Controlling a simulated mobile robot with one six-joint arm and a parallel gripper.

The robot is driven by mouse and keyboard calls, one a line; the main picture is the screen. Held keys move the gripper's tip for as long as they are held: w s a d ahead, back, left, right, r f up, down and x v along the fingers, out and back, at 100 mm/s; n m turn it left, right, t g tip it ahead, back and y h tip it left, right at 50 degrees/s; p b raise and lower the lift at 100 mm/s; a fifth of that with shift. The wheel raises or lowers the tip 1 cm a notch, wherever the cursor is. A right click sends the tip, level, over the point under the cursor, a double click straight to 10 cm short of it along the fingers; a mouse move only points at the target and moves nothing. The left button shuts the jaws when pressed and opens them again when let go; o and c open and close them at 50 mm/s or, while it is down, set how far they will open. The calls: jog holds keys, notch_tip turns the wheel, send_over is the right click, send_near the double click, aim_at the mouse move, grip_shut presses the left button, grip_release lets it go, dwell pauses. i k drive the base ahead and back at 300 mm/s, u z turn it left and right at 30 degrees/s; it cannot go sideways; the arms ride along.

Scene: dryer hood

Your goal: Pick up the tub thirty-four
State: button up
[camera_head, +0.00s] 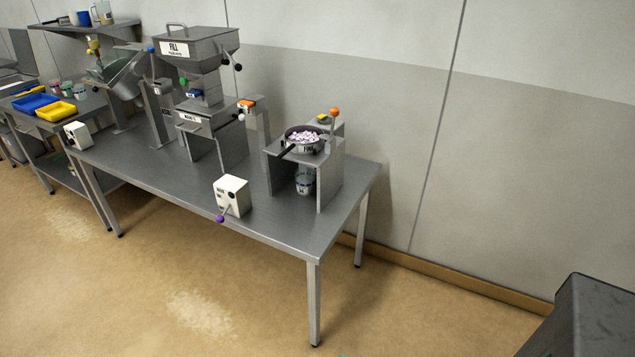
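The mark is too small to read surely as thirty-four. The stand's top and side walls enclose the tub, and its front is open. Several other small tubs (67,88) stand on the far left table, their labels unreadable. My gripper is not in view.
A black pan of pale pink pieces (303,139) and an orange-knobbed lever (334,113) are on the stand. A white box (232,196) with a purple-knobbed lever is at the table's front edge. The hopper machine (197,48) stands left. The floor in front is clear.

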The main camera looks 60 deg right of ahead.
aim_at(306, 177)
jog(key=u, duration=0.15)
jog(key=i, duration=0.95)
jog(key=z, duration=0.1)
